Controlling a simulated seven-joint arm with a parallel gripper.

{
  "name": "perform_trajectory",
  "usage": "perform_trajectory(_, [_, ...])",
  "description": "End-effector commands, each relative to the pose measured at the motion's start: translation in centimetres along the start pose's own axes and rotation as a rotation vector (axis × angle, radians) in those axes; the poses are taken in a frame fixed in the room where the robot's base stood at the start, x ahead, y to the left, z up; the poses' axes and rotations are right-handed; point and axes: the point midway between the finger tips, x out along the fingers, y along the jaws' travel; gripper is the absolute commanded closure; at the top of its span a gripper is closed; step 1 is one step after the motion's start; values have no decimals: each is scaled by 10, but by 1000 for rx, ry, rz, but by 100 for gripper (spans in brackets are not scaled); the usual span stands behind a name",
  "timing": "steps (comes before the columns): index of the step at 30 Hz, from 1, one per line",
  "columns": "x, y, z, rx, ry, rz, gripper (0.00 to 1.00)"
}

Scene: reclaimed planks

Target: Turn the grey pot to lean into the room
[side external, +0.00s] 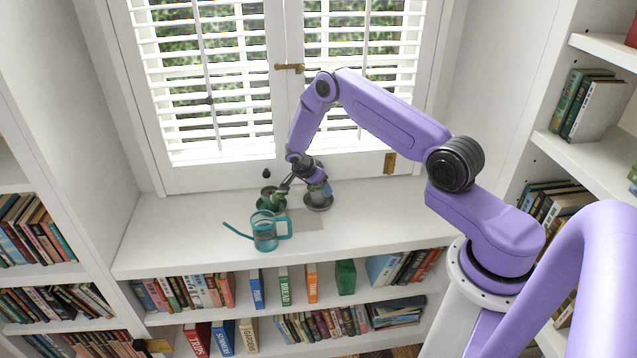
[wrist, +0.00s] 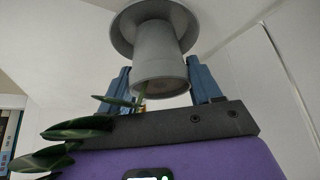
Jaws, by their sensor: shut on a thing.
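The grey pot (wrist: 160,72) stands on a grey saucer (wrist: 182,18), which also shows on the sill in the side view (side external: 319,204). My gripper (wrist: 158,64) has a blue finger on each side of the pot and is shut on it. In the side view my gripper (side external: 318,187) comes down over the pot and hides part of it. Long green leaves (wrist: 65,133) from the plant reach toward the lower left in the wrist view. In the side view leaves show left of my gripper, toward the green pot; the exact lean is hard to tell.
Shuttered windows (side external: 210,90) rise behind the white sill (side external: 170,230). The sill is clear at far left and right.

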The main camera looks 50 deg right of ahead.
Motion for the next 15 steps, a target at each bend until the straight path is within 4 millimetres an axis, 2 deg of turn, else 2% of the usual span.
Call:
perform_trajectory(11, [4,0,2,1,1,-1,85])
perform_trajectory(12, [4,0,2,1,1,-1,33])
perform_trajectory(15, [4,0,2,0,1,0,7])
